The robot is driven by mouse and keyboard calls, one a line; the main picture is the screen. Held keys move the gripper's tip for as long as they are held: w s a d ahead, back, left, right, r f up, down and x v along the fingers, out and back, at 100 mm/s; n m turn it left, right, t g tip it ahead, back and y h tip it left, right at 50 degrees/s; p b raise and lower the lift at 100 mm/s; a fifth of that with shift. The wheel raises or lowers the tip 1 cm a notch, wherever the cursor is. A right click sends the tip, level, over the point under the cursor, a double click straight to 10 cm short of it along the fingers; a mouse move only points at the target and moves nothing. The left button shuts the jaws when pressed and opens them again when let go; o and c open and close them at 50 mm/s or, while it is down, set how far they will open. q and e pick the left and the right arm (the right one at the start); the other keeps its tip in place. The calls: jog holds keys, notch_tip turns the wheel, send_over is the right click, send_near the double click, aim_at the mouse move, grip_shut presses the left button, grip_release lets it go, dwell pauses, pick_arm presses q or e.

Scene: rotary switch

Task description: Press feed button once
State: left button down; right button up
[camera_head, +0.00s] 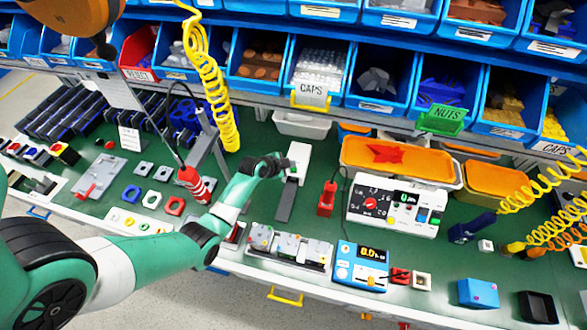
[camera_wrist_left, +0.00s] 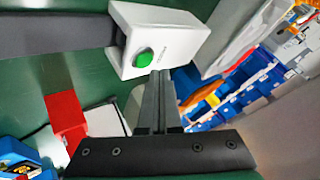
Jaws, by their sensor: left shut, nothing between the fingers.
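The feed unit is a white box (camera_head: 300,152) at the middle of the green bench, with a dark strip running from it toward the bench front. In the left wrist view the white box (camera_wrist_left: 180,37) shows a round green button (camera_wrist_left: 143,57) on its face, with small lettering too blurred to read. My left gripper (camera_head: 284,166) is at the box, shut and empty. In the left wrist view its closed fingertips (camera_wrist_left: 160,74) overlap the box's lower edge, to the right of and below the button. I cannot tell whether they touch it. My right gripper is not in view.
A red block (camera_head: 327,198) and a white control panel (camera_head: 395,205) with a red dial stand to the right. A red-and-white striped tool (camera_head: 190,182) stands left of my arm. A yellow coiled hose (camera_head: 209,75) hangs at the back.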

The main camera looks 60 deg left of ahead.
aim_at(291, 172)
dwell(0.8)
pick_arm(q)
jog(key=shift+f+b, duration=0.4)
jog(key=shift+f, duration=0.1)
jog(key=shift+f+b, duration=0.35)
jog(key=shift+f, duration=0.05)
dwell(0.5)
jog(key=shift+r, duration=0.1)
jog(key=shift+r+p, duration=0.8)
jog(key=shift+p, duration=0.05)
notch_tip(291, 172, up, 5)
jog(key=p, duration=0.4)
jog(key=shift+p, duration=0.3)
